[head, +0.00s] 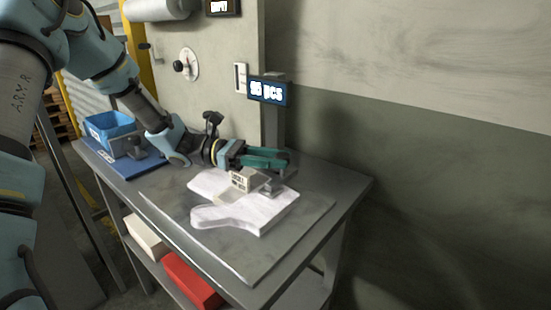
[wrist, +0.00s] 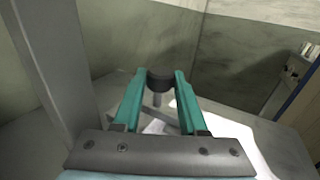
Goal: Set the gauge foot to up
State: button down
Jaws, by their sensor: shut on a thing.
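My gripper (head: 283,158) reaches from the left, above the back of the white stack. In the wrist view my gripper (wrist: 160,88) has its two green fingers shut on a dark round knob (wrist: 160,76) on a thin grey stem. The stem runs down towards the white stack. The grey gauge foot (head: 271,188) shows in the head view at the stack's right part, low beside a small labelled block (head: 243,180). I cannot tell whether the foot touches the stack. The white stack of film gloves (head: 255,215) lies on the table.
A grey post with a lit display (head: 267,91) stands behind the gripper. A blue bin (head: 110,130) sits on a blue mat (head: 135,163) at the left. A wall panel with a dial (head: 186,65) rises behind. The table's (head: 345,185) right end is clear.

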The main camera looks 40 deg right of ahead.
dwell(0.8)
notch_tip(320, 180, up, 9)
jog(key=p, duration=0.7)
jog(key=shift+f, duration=0.2)
jog(key=shift+c, duration=2.2)
grip_release()
jog(key=b+v, duration=0.3)
jog(key=v, duration=0.7)
jog(key=shift+w+a, duration=0.25)
jog(key=shift+w, duration=0.1)
